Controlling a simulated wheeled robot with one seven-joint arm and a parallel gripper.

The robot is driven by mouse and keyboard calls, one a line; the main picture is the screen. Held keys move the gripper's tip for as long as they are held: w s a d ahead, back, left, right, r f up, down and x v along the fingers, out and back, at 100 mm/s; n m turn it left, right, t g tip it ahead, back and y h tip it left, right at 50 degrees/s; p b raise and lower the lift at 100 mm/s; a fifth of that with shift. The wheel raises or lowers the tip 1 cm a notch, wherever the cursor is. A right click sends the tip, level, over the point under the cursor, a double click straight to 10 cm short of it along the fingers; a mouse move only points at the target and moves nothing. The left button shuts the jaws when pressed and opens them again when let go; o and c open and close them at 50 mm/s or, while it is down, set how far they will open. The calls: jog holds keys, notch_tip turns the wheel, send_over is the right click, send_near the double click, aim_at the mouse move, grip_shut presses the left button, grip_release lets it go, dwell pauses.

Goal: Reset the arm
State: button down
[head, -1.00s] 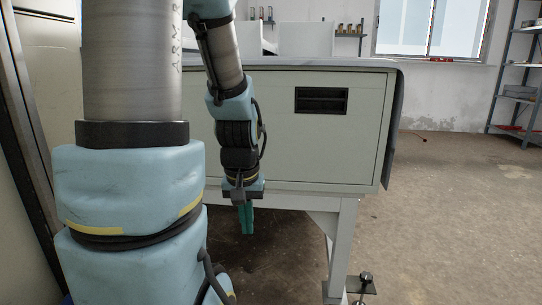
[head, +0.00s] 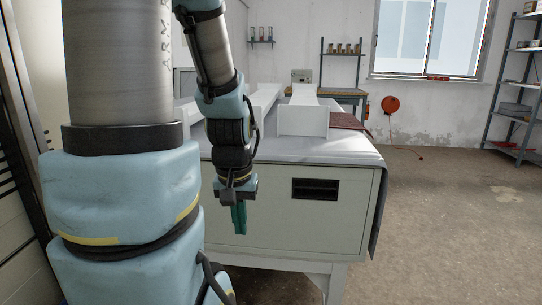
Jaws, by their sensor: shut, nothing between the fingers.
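My gripper (head: 239,219) hangs at the end of my arm, pointing down, in front of the pale front panel of the plate processor (head: 279,232). Its green fingers are together with nothing between them. My arm comes down from the top of the picture, left of centre, and hides part of the machine. A dark recessed handle (head: 315,189) shows on the panel to the right of the gripper.
White box-shaped parts (head: 303,118) stand on the machine's top. A metal shelf (head: 520,85) stands at the far right. A workbench (head: 345,93) and an orange reel (head: 390,105) are at the back. The floor (head: 450,220) on the right is clear.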

notch_tip(320, 180, up, 14)
jog(key=p, duration=1.1)
jog(key=shift+r+p, duration=0.15)
jog(key=shift+p, duration=0.25)
